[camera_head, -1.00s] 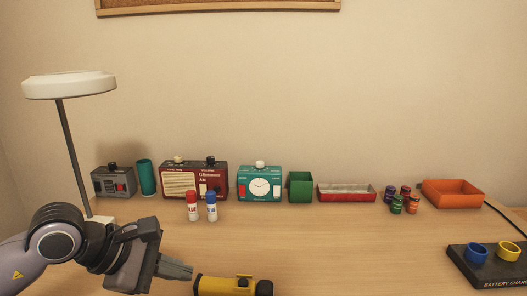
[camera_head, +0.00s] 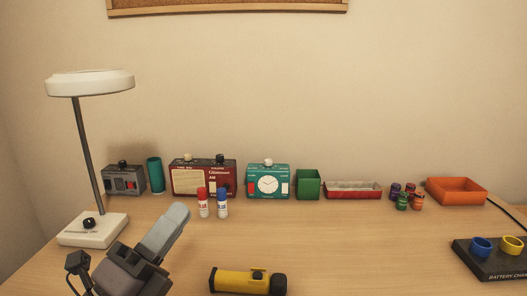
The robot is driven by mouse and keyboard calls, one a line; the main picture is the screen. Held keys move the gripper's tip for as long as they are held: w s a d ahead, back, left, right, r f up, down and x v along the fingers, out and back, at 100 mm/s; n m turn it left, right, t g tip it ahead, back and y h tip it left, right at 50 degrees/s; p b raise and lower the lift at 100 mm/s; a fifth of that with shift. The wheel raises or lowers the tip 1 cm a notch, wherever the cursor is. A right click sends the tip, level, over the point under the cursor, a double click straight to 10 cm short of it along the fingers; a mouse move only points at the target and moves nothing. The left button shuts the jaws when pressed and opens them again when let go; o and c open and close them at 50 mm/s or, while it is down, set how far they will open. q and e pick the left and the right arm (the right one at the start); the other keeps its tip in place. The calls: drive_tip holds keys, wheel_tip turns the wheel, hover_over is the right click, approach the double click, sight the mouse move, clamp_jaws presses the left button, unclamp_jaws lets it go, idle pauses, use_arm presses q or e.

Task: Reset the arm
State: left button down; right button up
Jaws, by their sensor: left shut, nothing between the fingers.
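My left gripper (camera_head: 172,222) is in the lower left of the head view, over the front of the desk. Its fingers are shut with nothing between them and point up and to the right. It is apart from the yellow flashlight (camera_head: 240,281), which lies on the desk to its right at the bottom edge. The rest of my left arm is mostly cut off by the picture's lower edge. My right gripper is not in view.
A white desk lamp (camera_head: 92,230) stands left of my gripper. Two glue sticks (camera_head: 203,203), a red radio (camera_head: 203,177), a teal clock (camera_head: 268,182) and trays (camera_head: 457,191) line the back. A battery charger (camera_head: 491,262) sits at right. The middle right desk is clear.

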use_arm(q)
drive_tip(key=s+a+f+n+g+y, duration=0.1)
drive_tip(key=a+f+n+g+y, duration=0.1)
drive_tip(key=a+f+n+y, duration=0.55)
drive_tip(key=s+a+f+n+g+y, duration=0.15)
drive_tip(key=a+f+n+y, duration=0.25)
drive_tip(key=f+n+y, duration=0.6)
drive_tip(key=s+f+n+g+h, duration=0.4)
drive_tip(key=s+f+n+g, duration=0.75)
drive_tip(key=s+f, duration=0.55)
drive_tip(key=w+d+f+m+t+h, duration=0.2)
drive_tip(key=w+d+f+t, duration=0.3)
drive_tip(key=w+f, duration=0.1)
wheel_tip(320, 180, up, 10)
drive_tip(key=a+p, duration=0.1)
drive_tip(key=p, duration=1.1)
drive_tip(key=shift+s+a+r+t+p, duration=0.2)
drive_tip(key=shift+s+t+p, duration=0.1)
drive_tip(key=shift+s+p, duration=0.1)
drive_tip(key=shift+w+d, duration=0.1)
